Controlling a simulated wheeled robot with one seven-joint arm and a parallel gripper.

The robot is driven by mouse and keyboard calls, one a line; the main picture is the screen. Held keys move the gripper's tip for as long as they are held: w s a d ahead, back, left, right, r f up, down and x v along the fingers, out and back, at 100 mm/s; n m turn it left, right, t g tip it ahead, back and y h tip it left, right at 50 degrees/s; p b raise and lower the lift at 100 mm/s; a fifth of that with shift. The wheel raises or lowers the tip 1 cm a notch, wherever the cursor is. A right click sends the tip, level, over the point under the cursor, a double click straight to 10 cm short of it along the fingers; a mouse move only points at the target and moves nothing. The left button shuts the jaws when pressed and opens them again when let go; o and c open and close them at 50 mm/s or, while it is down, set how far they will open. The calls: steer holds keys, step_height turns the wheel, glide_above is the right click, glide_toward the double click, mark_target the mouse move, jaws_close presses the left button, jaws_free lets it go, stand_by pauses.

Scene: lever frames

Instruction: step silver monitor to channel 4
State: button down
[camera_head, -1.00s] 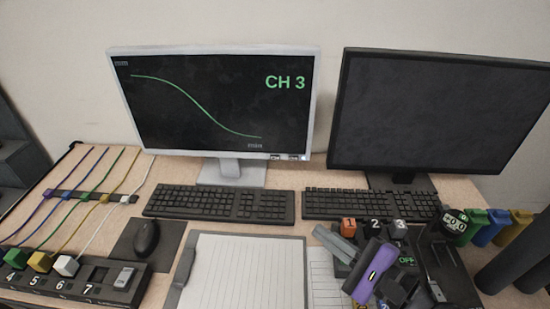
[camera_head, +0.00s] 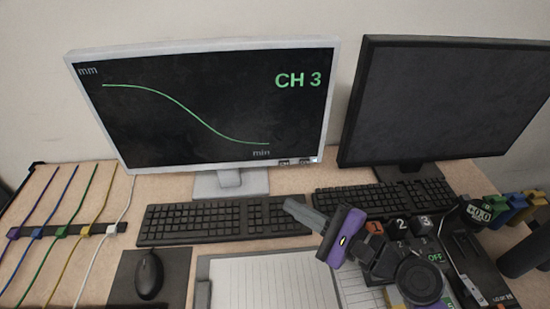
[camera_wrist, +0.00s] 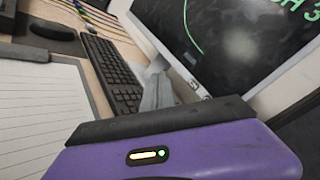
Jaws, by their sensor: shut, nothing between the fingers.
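The silver monitor (camera_head: 205,105) stands at the left back of the desk. Its dark screen shows a green falling curve and "CH 3". Small buttons (camera_head: 298,161) sit on its lower bezel, right of centre; they also show in the wrist view (camera_wrist: 198,88). My gripper (camera_head: 290,205), with a purple body and grey fingers, is shut and empty. In the head view it is in front of the keyboard's right end, below and apart from the bezel buttons. In the wrist view the monitor's lower edge and stand (camera_wrist: 158,90) lie beyond my gripper.
A black monitor (camera_head: 440,105) with a blank screen stands to the right. Two black keyboards (camera_head: 200,219) lie before the monitors. A device with numbered buttons (camera_head: 400,226) is partly hidden behind my arm.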

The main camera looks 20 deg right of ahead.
mark_target(284, 163)
steer(key=w+d, duration=0.2)
steer(key=w, duration=0.6)
steer(key=shift+w+d+b, duration=0.15)
steer(key=shift+d+b, duration=0.25)
steer(key=shift+b, duration=0.05)
steer(key=shift+w, duration=0.15)
stand_by(1.9)
steer(key=shift+w+d, duration=0.15)
steer(key=shift+w, duration=0.1)
steer(key=shift+w+d+p, duration=0.1)
steer(key=shift+w+p, duration=0.2)
steer(key=shift+w, duration=0.05)
stand_by(0.7)
stand_by(0.3)
steer(key=shift+s+a+p, duration=0.25)
steer(key=shift+s+p, duration=0.05)
steer(key=shift+s, duration=0.45)
